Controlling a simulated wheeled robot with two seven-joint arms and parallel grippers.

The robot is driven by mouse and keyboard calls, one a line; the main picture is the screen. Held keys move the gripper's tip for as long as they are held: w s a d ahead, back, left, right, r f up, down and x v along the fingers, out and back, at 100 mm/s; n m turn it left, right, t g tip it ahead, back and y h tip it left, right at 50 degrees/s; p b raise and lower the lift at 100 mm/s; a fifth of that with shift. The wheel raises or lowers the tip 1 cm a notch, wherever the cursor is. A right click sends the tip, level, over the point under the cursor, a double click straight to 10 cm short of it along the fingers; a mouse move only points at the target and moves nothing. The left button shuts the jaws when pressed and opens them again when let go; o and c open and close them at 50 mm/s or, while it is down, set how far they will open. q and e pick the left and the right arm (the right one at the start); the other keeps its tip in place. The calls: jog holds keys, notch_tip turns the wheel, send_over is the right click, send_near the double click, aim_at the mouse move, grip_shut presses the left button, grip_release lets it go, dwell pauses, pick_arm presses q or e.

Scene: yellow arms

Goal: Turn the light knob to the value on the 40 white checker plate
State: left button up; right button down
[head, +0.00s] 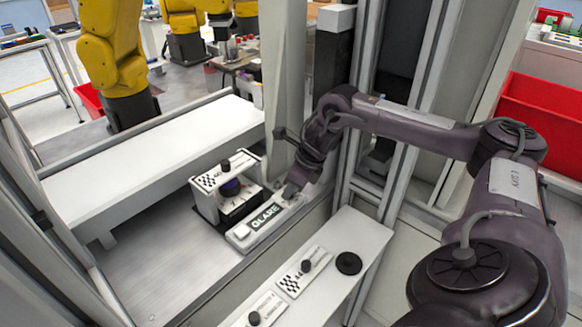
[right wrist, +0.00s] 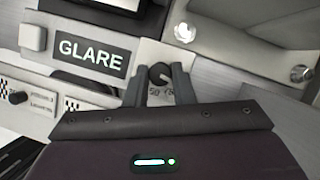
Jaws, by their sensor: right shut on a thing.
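My right gripper (head: 290,191) reaches down to the right end of the GLARE panel (head: 264,219). In the right wrist view its two fingers (right wrist: 161,82) are shut on a small dark knob (right wrist: 160,70) on a pale plate with small numbers, one reading like 50. The knob's pointer direction is not clear. A white checker plate with a black knob (head: 225,165) tops the small stand at left. Another checker plate (head: 291,285) lies on the front bench, its number too small to read surely. My left gripper is not in view.
The GLARE panel has a white square button (head: 242,232). A black round disc (head: 348,263) and another knobbed plate (head: 262,312) are on the front white bench (head: 362,232). A long white shelf (head: 150,155) stands at left. Grey frame posts stand close to my right arm.

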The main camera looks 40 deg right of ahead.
jog(key=m+h+p, duration=0.1)
jog(key=m, duration=0.2)
jog(key=shift+a, duration=0.15)
jog(key=m+h+p, duration=0.1)
jog(key=m, duration=0.1)
jog(key=m+p, duration=0.1)
jog(key=m, duration=0.1)
jog(key=shift+a+r+t+h, duration=0.2)
jog(key=shift+t+h, duration=0.1)
jog(key=shift+h, duration=0.1)
jog(key=m+h+p, duration=0.1)
jog(key=m+p, duration=0.2)
jog(key=m+g+h+p, duration=0.1)
jog(key=m+p, duration=0.2)
jog(key=shift+a+p, duration=0.1)
jog(key=shift+p, duration=0.2)
jog(key=shift+w+f+m+g+h+p, duration=0.15)
jog(key=shift+m+g+h+p, duration=0.25)
jog(key=shift+m+p, duration=0.85)
jog(key=c, duration=1.2)
grip_release()
jog(key=shift+c, duration=0.2)
